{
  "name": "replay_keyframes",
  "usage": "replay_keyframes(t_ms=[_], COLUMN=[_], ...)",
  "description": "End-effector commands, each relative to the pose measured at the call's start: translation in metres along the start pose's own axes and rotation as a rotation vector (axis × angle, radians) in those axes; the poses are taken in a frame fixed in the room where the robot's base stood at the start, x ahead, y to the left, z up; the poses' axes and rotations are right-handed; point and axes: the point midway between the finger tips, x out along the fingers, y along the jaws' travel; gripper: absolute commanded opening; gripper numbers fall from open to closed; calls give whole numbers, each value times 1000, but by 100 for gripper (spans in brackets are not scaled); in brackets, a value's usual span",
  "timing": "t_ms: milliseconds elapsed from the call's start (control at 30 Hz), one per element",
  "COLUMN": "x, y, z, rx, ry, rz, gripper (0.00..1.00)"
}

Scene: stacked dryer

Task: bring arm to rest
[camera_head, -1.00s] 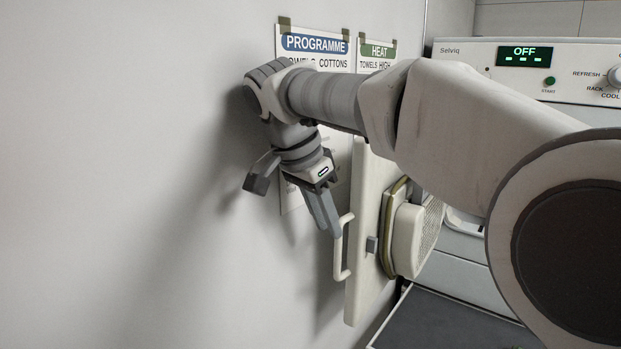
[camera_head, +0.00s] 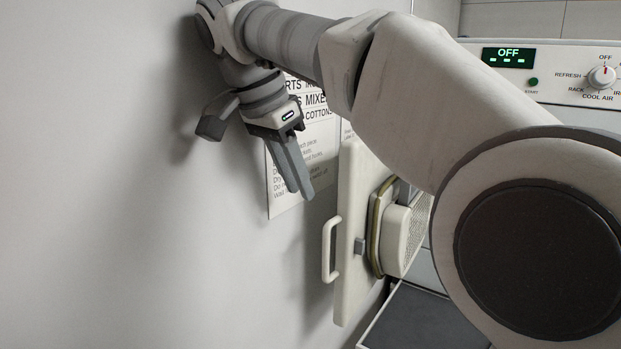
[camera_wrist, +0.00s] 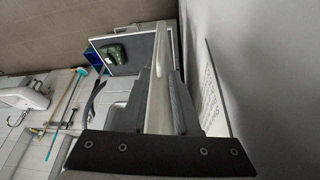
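My gripper (camera_head: 306,192) points down and to the right in the head view, up against the wall side. It is empty, above and left of the door handle, and apart from it. In the wrist view a gap shows between its two fingers (camera_wrist: 160,85). The dryer door (camera_head: 350,235) stands open, seen nearly edge-on, with its white bar handle (camera_head: 328,250) facing left. My arm crosses the head view and hides part of the dryer and the posters.
The wall (camera_head: 110,200) with a paper notice (camera_head: 285,185) is close to my gripper. The dryer panel (camera_head: 550,75) reads OFF at the right. The wrist view shows a green object (camera_wrist: 115,53) on a grey surface and several long-handled tools (camera_wrist: 65,110) at the left.

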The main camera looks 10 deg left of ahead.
Motion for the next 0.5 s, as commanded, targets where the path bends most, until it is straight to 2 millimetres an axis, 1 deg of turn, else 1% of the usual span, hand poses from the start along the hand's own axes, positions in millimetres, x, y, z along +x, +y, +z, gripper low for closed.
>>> replay_keyframes(t_ms=[67, 167, 367, 500], x=[1, 6, 32, 56], y=[8, 26, 84, 128], z=[-2, -6, -12, -11], rx=[-25, -91, -274, -380], ry=[6, 15, 23, 20], rz=[-3, -13, -45, -79], gripper=[30, 30, 30, 30])
